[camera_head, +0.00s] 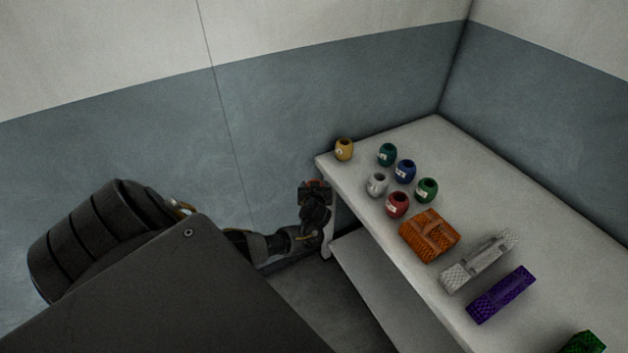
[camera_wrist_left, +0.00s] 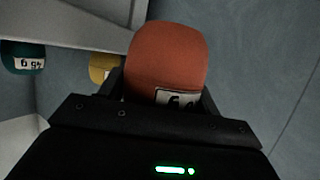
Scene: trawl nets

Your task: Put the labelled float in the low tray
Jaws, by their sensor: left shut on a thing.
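My left gripper (camera_head: 315,190) is to the left of the table's far left corner, off the table. It is shut on an orange-red float (camera_wrist_left: 168,55), which has a white label with dark print, partly hidden by the gripper. In the head view only a little of this float shows at the gripper. I cannot pick out a low tray in either view. My right gripper is not in view.
On the white table (camera_head: 352,190) stand several labelled floats, including yellow (camera_head: 344,149), teal (camera_head: 387,154), and red (camera_head: 397,204). Orange (camera_head: 430,235), grey and purple (camera_head: 502,294) net bundles lie nearer. A lower shelf (camera_head: 365,280) is underneath. Walls stand behind.

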